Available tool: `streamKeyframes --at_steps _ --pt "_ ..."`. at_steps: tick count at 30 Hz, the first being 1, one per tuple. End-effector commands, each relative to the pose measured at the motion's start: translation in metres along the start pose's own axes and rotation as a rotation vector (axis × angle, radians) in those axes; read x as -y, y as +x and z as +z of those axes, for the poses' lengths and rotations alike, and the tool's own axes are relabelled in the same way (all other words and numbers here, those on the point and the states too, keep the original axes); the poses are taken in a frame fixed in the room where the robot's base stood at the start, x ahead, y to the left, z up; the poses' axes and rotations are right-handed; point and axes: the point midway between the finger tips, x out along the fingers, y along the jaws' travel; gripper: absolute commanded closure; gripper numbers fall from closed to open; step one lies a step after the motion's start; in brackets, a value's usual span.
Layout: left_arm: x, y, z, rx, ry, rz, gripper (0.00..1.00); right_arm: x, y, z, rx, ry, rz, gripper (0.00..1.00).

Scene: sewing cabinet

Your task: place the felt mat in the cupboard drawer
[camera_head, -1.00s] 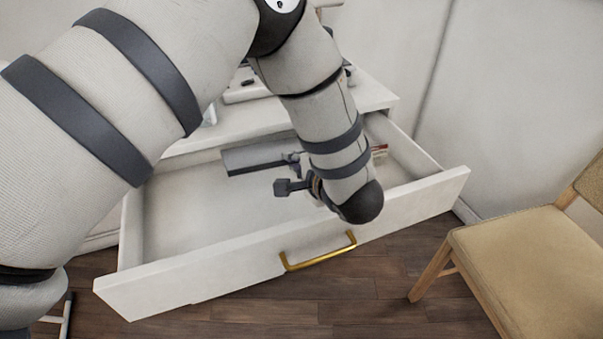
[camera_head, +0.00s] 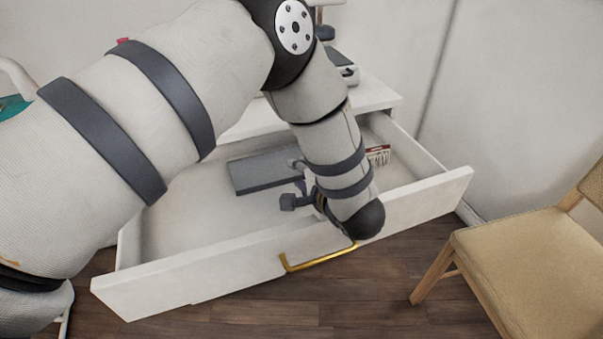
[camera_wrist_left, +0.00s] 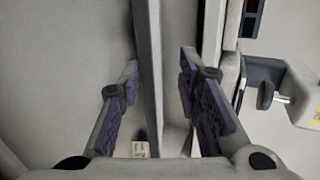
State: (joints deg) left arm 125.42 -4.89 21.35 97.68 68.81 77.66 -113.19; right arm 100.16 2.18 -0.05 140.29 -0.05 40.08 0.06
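The felt mat (camera_head: 265,172) is a flat grey slab inside the pulled-out cupboard drawer (camera_head: 220,268), towards its back. My left gripper (camera_head: 295,183) is over the drawer at the mat's right end, partly hidden by my forearm. In the left wrist view my gripper's purple-padded fingers (camera_wrist_left: 160,95) are spread apart. A grey slab edge, seemingly the mat (camera_wrist_left: 148,60), runs between them, close to the left finger, with a gap to the right one. I cannot tell whether the mat rests fully on the drawer floor. My right gripper is not in view.
A small red and white box (camera_head: 378,155) is at the drawer's back right. The cabinet top (camera_head: 372,95) carries a machine behind my arm. The drawer has a brass handle (camera_head: 318,258). A beige chair (camera_head: 520,260) stands at right. The drawer's front left floor is clear.

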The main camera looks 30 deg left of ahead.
Motion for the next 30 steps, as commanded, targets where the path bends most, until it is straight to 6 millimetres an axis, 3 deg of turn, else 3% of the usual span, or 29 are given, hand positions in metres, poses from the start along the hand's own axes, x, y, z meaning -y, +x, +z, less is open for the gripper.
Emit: streamKeyframes --at_steps 4,12,15,20,30 --pt "0.006 -0.016 -0.001 -0.003 -0.002 -0.003 0.69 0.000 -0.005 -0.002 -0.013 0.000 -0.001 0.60" --pt "0.007 -0.090 -0.001 -0.006 -0.003 -0.005 0.69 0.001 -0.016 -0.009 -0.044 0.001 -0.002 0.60" --pt "0.006 -0.108 0.000 -0.003 -0.002 -0.003 0.69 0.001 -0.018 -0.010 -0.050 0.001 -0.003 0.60" --pt "0.005 -0.122 0.000 -0.001 -0.001 -0.001 0.69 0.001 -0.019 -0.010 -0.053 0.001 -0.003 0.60" --pt "0.004 -0.122 0.000 0.000 0.000 0.000 0.69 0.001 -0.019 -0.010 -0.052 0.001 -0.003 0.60"
